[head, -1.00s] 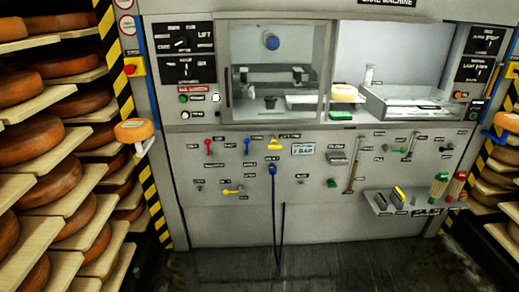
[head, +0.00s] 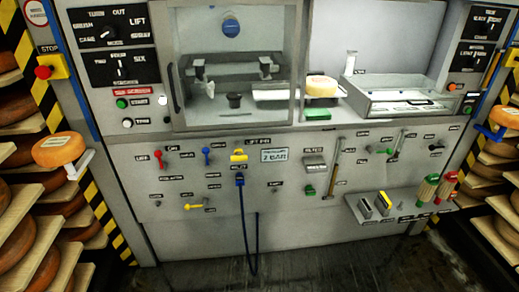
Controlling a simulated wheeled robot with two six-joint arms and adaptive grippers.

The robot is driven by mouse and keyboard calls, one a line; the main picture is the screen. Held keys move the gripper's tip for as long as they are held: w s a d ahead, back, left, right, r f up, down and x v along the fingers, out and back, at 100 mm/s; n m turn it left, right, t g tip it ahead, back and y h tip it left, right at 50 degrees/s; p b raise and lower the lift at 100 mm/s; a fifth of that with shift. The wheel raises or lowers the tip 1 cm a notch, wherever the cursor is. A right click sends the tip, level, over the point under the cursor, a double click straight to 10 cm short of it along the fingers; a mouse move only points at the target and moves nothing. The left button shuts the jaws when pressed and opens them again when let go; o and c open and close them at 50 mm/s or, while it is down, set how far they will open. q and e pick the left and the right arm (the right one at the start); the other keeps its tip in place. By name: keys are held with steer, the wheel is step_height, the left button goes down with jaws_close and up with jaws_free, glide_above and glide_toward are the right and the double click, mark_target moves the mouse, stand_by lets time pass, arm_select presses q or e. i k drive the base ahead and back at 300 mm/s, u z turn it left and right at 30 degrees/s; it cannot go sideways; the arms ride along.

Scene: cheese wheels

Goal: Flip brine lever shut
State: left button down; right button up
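The grey machine front carries several small levers. A red lever (head: 160,159), a blue lever (head: 207,156) and a yellow valve handle (head: 238,156) sit in an upper row at left. A second yellow lever (head: 195,207) lies about level below them. A green lever (head: 391,149) is at the right. The labels beside them are too small to read surely, so I cannot tell which is the brine lever. The red and blue levers look roughly upright. Neither of my grippers is in view.
A blue hose (head: 242,220) hangs below the upper yellow handle. A shelf (head: 375,217) juts out at lower right. Cheese wheels (head: 58,149) and (head: 505,118) sit on side brackets, and racks flank the machine. The floor (head: 330,268) before it looks clear.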

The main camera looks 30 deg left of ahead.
mark_target(205, 150)
steer(key=u, duration=0.15)
steer(key=i, duration=0.95)
steer(key=u, duration=0.4)
